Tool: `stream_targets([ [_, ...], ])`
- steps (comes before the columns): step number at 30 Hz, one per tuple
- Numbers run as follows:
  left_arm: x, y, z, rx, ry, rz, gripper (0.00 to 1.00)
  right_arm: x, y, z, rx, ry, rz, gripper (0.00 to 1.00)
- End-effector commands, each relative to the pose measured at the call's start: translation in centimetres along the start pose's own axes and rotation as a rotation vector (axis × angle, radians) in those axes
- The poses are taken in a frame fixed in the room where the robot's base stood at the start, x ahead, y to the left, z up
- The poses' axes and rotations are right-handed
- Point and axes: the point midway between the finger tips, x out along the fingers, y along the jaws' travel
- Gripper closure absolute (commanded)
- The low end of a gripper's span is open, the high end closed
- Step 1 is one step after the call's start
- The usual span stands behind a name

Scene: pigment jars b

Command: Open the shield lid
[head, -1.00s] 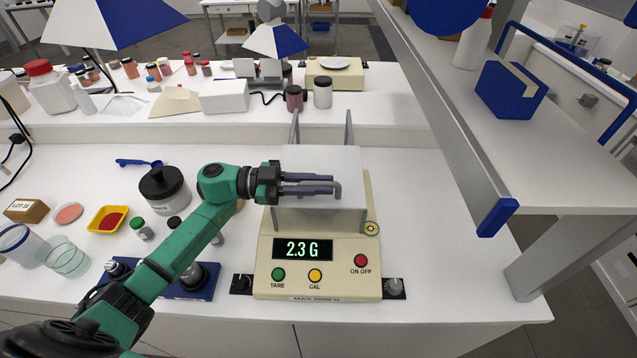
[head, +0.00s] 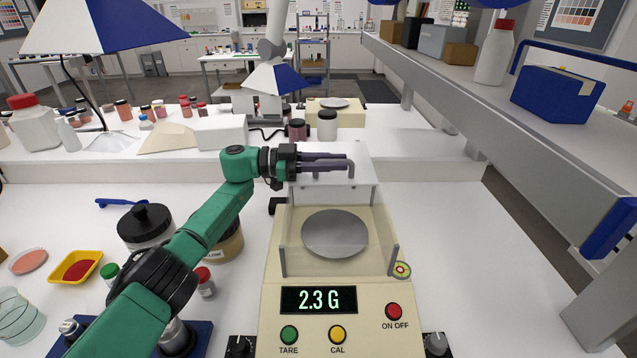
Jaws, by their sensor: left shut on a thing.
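The shield lid (head: 364,185) is a pale flat panel with a grey bar handle (head: 351,170). It lies toward the back of the balance (head: 268,292), behind the shield's opening. My left gripper (head: 342,162) is shut on the handle, its fingers reaching in from the left. The clear-walled shield (head: 390,245) is open on top, and the round grey pan (head: 335,234) inside is uncovered and looks empty. The display (head: 318,300) reads 2.3 G. My right gripper is not in view.
A black-lidded jar (head: 145,222), a tan jar (head: 230,240) and a yellow tray (head: 76,267) stand left of the balance. Dark and white jars (head: 327,125) stand on the raised ledge behind. A shelf (head: 500,120) runs along the right. Bench right of the balance is clear.

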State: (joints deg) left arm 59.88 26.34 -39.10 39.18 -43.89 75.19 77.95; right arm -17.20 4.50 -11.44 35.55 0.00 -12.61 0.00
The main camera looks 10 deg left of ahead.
Motion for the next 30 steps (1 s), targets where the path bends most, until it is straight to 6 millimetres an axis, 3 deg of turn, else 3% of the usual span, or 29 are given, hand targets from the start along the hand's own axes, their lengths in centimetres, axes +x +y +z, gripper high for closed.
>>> stream_targets([
  [13, 0.7, -0.5, 0.0, 0.001, 0.0, -0.001, 1.0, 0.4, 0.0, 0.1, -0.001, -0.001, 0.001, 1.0],
  [14, 0.7, -0.5, 0.0, 0.001, 0.0, -0.001, 0.77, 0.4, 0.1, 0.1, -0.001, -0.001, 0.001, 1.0],
  [15, 0.7, -0.5, 0.0, 0.001, 0.0, -0.001, 0.62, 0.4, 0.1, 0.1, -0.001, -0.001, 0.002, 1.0],
  [16, 0.7, -0.5, 0.0, 0.001, 0.0, -0.001, 0.53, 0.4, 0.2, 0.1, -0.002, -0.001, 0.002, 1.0],
  [26, 0.6, -0.6, 0.0, 0.001, 0.0, -0.002, 0.53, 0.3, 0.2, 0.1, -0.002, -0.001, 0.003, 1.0],
  [30, -1.3, -0.6, 0.0, 0.001, -0.002, -0.005, 0.53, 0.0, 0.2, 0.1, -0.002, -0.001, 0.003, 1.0],
])
